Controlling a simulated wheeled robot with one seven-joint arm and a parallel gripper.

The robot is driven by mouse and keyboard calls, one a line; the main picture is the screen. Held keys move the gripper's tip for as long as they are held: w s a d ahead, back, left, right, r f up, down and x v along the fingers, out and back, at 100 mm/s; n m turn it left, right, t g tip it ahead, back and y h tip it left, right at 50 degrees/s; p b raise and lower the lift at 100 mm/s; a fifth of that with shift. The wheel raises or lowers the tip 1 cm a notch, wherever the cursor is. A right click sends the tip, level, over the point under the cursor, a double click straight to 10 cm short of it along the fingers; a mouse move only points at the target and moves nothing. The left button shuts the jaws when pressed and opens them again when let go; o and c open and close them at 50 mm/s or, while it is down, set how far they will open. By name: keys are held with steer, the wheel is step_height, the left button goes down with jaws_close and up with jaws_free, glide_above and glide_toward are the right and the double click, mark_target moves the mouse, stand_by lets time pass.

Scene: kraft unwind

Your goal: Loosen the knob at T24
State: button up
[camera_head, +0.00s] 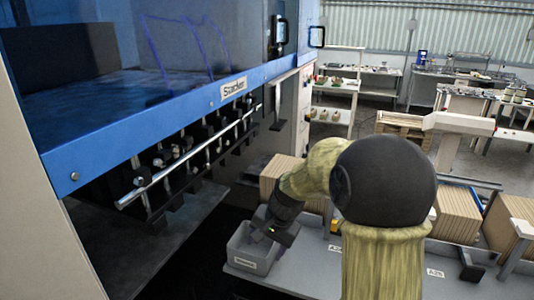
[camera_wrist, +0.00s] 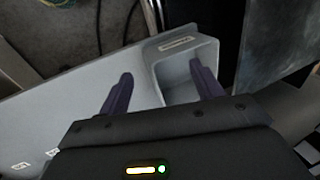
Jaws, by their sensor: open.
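My gripper (camera_head: 270,230) is at the end of my arm, low over a small grey bin (camera_head: 240,263) on the grey bench (camera_head: 305,270). The bin shows there too (camera_wrist: 185,55), just beyond the fingers, and looks empty in the visible part. Several small metal knob-like parts (camera_head: 140,181) sit along a bar under the blue machine (camera_head: 200,95) labelled Stacker. No T24 label is readable, so I cannot tell which knob it is.
Stacks of brown boards (camera_head: 457,212) stand on the bench at the right. A long metal bar (camera_head: 190,157) runs below the machine's blue edge. Work tables (camera_head: 375,78) with small items stand at the back. My arm hides part of the bench.

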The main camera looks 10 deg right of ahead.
steer(key=s+d+f+n+h+b, duration=0.1)
steer(key=s+f+n, duration=0.2)
steer(key=s, duration=0.5)
steer(key=s+d+f+n+h+b, duration=0.1)
steer(key=s+f+n, duration=0.3)
steer(key=s, duration=0.4)
steer(key=shift+s+d+f+h+b, duration=0.2)
steer(key=shift+d+h+b, duration=0.2)
steer(key=shift+b, duration=0.15)
